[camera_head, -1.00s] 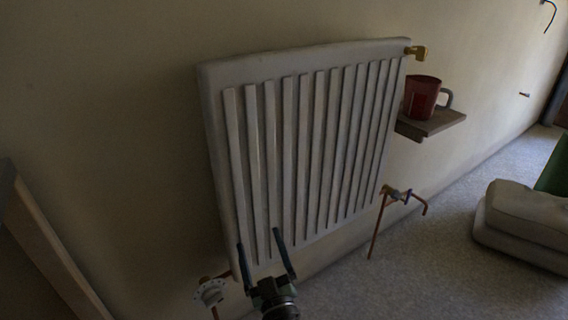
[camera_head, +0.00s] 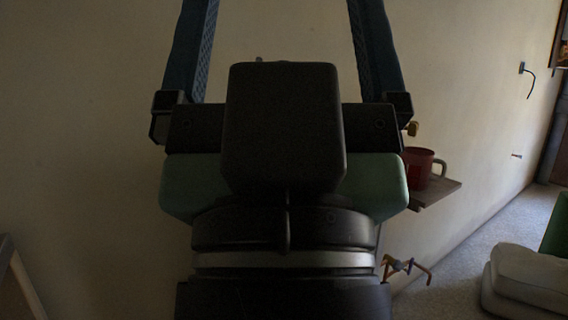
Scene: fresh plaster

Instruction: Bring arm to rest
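My gripper (camera_head: 281,45) fills the middle of the head view, close to the camera and pointing up. Its two blue fingers stand wide apart, and only bare wall shows between them. The fingertips run out of the top of the picture. The gripper's dark body and green housing hide almost all of the white radiator on the wall behind. Only the brass fitting (camera_head: 411,128) at the radiator's upper right shows beside the gripper.
A red mug (camera_head: 417,168) stands on a small wooden shelf (camera_head: 437,191) right of my gripper. Copper pipe with a valve (camera_head: 393,264) is below it. Pale cushions (camera_head: 528,280) lie on the carpet at right. A wire (camera_head: 527,80) hangs from the wall. A board (camera_head: 22,285) leans at lower left.

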